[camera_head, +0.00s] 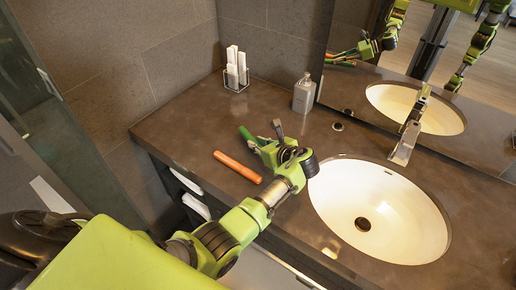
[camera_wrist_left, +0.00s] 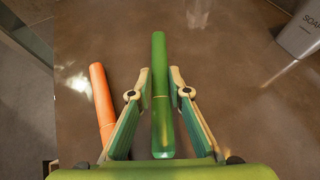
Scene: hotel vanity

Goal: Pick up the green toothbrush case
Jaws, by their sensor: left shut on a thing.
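The green toothbrush case (camera_wrist_left: 159,60) stretches away from me between the fingers of my left gripper (camera_wrist_left: 160,84) in the left wrist view. The fingers are shut on it near its middle. In the head view the case (camera_head: 246,134) shows only partly, past the left gripper (camera_head: 262,138), which is low over the counter left of the sink. I cannot tell whether the case still touches the counter. My right gripper is not in view.
An orange case (camera_head: 237,166) lies beside the gripper on the brown counter (camera_head: 185,125); it also shows in the wrist view (camera_wrist_left: 101,96). A soap bottle (camera_head: 304,94), a wire holder with white items (camera_head: 236,70), a sink (camera_head: 378,210) and a faucet (camera_head: 408,135) are nearby.

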